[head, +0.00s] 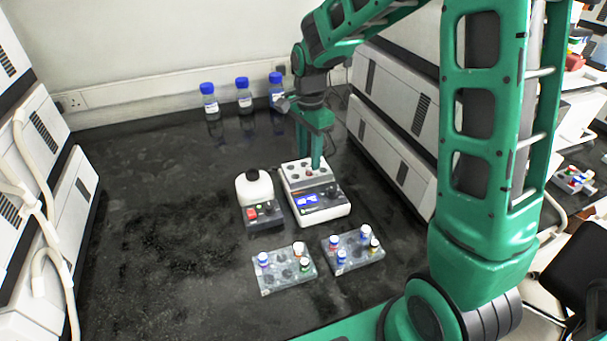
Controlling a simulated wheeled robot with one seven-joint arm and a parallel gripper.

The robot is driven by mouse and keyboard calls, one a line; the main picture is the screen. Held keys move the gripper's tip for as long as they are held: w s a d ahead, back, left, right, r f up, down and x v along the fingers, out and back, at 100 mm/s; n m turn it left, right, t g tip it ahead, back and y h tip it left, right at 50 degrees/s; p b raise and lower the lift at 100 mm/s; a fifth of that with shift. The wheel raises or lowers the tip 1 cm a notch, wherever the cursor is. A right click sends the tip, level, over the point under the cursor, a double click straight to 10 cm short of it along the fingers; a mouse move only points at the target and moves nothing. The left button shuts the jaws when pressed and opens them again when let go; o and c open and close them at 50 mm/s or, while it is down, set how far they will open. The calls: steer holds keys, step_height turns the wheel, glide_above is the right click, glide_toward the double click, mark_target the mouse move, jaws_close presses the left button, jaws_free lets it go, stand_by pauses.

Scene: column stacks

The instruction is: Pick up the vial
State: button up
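My gripper (316,164) points down over the well block of a white device (323,209) with a lit blue display. Its fingers look close together from here, but I cannot tell whether they are open or shut. A small reddish spot (309,173) shows in the block beside the fingertips; it may be a vial cap, and it is partly hidden. Small vials with coloured caps stand in two grey racks in front: a blue-capped vial (263,259) in the left rack (273,284), and another blue-capped vial (365,232) in the right rack (368,260).
A dark device with a white rounded top (254,186) stands just left of the white device. Three blue-capped bottles (243,97) stand along the back wall. Stacked white instruments (392,145) line the right, and more (60,190) the left. The left half of the dark bench (160,210) is clear.

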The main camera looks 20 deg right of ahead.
mark_target(309, 166)
steer(key=shift+d+f, duration=0.15)
steer(key=shift+f, duration=1.7)
jaws_close()
steer(key=shift+w+r, duration=0.1)
